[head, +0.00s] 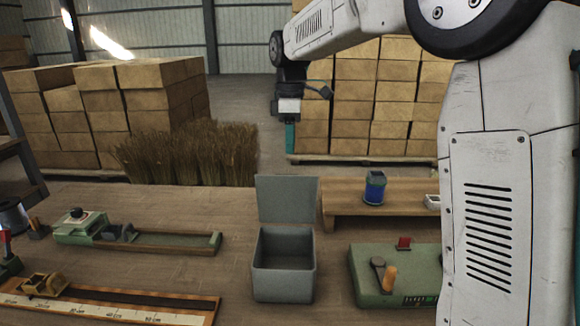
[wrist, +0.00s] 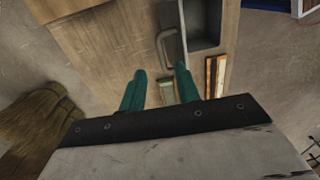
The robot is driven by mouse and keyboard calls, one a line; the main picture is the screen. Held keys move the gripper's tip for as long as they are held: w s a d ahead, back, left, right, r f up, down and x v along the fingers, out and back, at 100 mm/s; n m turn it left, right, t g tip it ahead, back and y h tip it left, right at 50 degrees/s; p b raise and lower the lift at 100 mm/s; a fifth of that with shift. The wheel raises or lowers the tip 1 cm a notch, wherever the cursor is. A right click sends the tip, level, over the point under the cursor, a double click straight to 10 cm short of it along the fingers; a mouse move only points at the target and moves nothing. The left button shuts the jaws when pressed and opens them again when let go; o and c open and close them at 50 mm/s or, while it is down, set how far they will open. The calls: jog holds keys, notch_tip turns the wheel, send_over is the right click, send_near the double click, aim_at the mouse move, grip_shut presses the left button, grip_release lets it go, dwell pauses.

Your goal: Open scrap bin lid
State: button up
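The grey scrap bin (head: 284,282) stands on the workbench, with its empty-looking inside showing. Its lid (head: 287,199) stands upright along the bin's back edge, so the bin is open. The wrist view shows the bin's open inside (wrist: 204,22) and a grey lid handle (wrist: 166,47) beside it. My gripper (head: 290,150) hangs above and behind the lid in the head view. In the wrist view, its two teal fingers (wrist: 160,69) are apart with nothing visible between them. The handle lies just beyond the fingertips; I cannot tell the exact gap.
A green-ended wooden jig (head: 150,238) and a ruler board (head: 110,305) lie left of the bin. A green box with tools (head: 385,270) stands to the right. A low wooden shelf (head: 400,195) carries a blue spool (head: 375,188). Broom bristles (head: 190,153) stand behind the bench.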

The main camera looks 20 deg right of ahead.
send_over(287, 196)
jog(key=w+d, duration=0.2)
jog(key=w, duration=0.1)
notch_tip(287, 196, down, 7)
jog(key=shift+s+f, duration=0.1)
grip_shut()
